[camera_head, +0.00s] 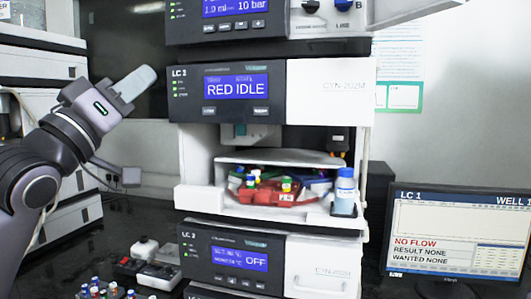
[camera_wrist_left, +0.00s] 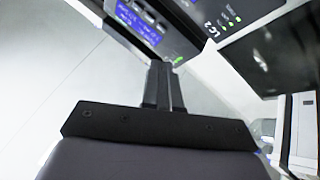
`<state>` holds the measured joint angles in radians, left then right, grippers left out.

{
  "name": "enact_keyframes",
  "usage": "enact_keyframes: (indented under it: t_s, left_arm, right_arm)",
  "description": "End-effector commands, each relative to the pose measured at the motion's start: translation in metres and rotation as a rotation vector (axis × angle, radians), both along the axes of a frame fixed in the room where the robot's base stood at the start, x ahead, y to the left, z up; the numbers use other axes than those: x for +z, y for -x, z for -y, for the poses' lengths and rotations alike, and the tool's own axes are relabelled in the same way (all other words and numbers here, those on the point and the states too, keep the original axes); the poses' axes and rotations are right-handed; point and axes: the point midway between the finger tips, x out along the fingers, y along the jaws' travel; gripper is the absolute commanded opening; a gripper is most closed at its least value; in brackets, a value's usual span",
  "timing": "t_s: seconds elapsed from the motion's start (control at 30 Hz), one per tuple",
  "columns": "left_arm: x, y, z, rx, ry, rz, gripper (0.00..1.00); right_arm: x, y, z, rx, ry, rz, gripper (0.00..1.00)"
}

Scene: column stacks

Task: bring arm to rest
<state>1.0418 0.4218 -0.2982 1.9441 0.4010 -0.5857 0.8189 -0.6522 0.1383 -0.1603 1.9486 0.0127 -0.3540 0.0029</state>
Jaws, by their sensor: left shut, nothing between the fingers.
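My left gripper (camera_head: 137,83) is raised at the left of the head view, in front of the dark panel and left of the LC stack. Its arm comes in from the left edge. The fingers are shut with nothing between them. In the left wrist view the closed fingers (camera_wrist_left: 164,85) point up the picture toward a tilted instrument front (camera_wrist_left: 150,25). My right gripper is not in view.
The LC stack has a module reading RED IDLE (camera_head: 235,88) above an open bay with a red tray (camera_head: 270,196) of vials. A blue-capped bottle (camera_head: 344,192) stands at its right. A monitor (camera_head: 455,235) reads NO FLOW. Small vials (camera_head: 100,290) stand at the lower left.

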Motion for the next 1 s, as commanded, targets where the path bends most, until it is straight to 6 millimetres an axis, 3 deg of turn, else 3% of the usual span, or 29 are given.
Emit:
enact_keyframes:
  t_s: [0.03, 0.2, 0.47, 0.63, 0.77, 1.0]
  left_arm:
    - [-0.028, -0.012, 0.000, 0.016, -0.011, -0.039, 0.00]
    - [-0.121, -0.041, -0.001, 0.077, -0.069, -0.158, 0.00]
    - [-0.272, -0.050, -0.003, 0.158, -0.181, -0.348, 0.00]
    - [-0.370, -0.033, -0.005, 0.200, -0.271, -0.474, 0.00]
    - [-0.442, -0.007, -0.007, 0.226, -0.346, -0.572, 0.00]
    - [-0.562, 0.067, -0.011, 0.248, -0.503, -0.754, 0.00]
  right_arm:
    - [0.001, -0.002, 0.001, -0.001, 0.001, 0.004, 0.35]
    - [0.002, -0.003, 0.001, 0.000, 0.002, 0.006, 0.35]
    - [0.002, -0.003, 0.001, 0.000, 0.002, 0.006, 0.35]
    - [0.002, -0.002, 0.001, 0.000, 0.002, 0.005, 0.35]
    - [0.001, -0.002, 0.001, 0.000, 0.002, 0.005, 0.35]
    - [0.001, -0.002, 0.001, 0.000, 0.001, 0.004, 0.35]
